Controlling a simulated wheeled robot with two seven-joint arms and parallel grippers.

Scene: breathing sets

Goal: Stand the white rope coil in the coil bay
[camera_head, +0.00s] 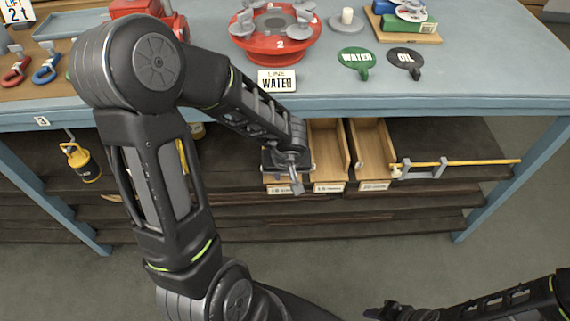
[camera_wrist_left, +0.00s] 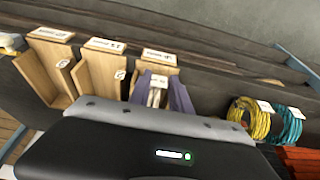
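My left gripper (camera_head: 290,175) is low at the mouth of the leftmost wooden bay, under the bench top. In the left wrist view its two purple-grey fingers (camera_wrist_left: 160,98) stand apart, with a narrow pale upright thing (camera_wrist_left: 154,97) between them. This looks like the white rope coil seen edge-on; I cannot tell whether the fingers press on it. In the head view the gripper hides the coil and most of that bay (camera_wrist_left: 160,57). Two more wooden bays (camera_head: 327,186) (camera_head: 373,185) stand to its right. My right gripper (camera_head: 385,312) is at the bottom edge, its fingers unclear.
The blue bench top (camera_head: 470,70) overhangs the dark slatted shelf (camera_head: 430,195). A yellow rod (camera_head: 470,162) lies right of the bays, a yellow canister (camera_head: 82,163) to the left. Yellow (camera_wrist_left: 250,118) and teal (camera_wrist_left: 286,122) coils show in the wrist view.

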